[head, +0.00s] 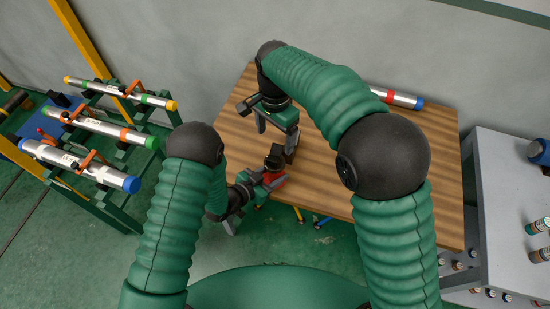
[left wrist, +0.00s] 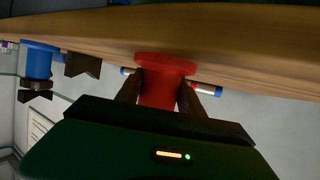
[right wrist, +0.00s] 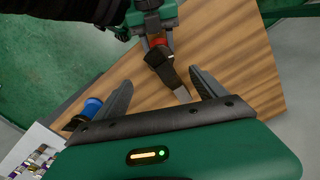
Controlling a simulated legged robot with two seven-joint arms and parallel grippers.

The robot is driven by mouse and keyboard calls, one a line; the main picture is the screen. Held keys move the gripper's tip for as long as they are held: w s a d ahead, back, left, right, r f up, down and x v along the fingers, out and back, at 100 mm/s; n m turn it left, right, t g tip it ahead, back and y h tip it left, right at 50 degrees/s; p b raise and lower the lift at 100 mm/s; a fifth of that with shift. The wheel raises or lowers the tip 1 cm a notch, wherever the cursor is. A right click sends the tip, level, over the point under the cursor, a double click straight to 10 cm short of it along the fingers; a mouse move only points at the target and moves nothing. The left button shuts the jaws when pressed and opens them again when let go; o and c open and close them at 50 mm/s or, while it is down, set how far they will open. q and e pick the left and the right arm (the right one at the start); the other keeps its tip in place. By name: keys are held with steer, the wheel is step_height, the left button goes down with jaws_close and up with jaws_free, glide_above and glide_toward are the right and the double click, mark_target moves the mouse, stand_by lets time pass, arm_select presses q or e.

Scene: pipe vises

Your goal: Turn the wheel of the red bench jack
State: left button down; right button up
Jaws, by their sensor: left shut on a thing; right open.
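The red bench jack (head: 277,180) is at the near edge of the wooden table, with a dark block (head: 275,158) on its table side. My left gripper (head: 266,184) is shut on its red body (left wrist: 163,78), which sits between the two fingers in the left wrist view. My right gripper (head: 277,138) is open and empty above the table. In the right wrist view the jack's red part (right wrist: 158,42) and dark block (right wrist: 160,62) lie just beyond its fingers (right wrist: 163,90). I cannot make out the wheel clearly.
The wooden table (head: 430,185) has free room on the right. A silver pipe (head: 400,99) lies at its back, partly behind my right arm. A blue jack (left wrist: 38,62) stands along the table. A green rack of pipes (head: 100,130) is left; a grey cabinet (head: 505,200) is right.

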mark_target(274, 156)
steer(key=shift+f, duration=0.3)
step_height(274, 156, down, 12)
steer(key=shift+r, duration=0.25)
steer(key=c, duration=1.4)
steer(key=shift+o, duration=0.2)
steer(key=n, duration=1)
steer(key=shift+a, duration=0.1)
steer(key=shift+n, duration=0.3)
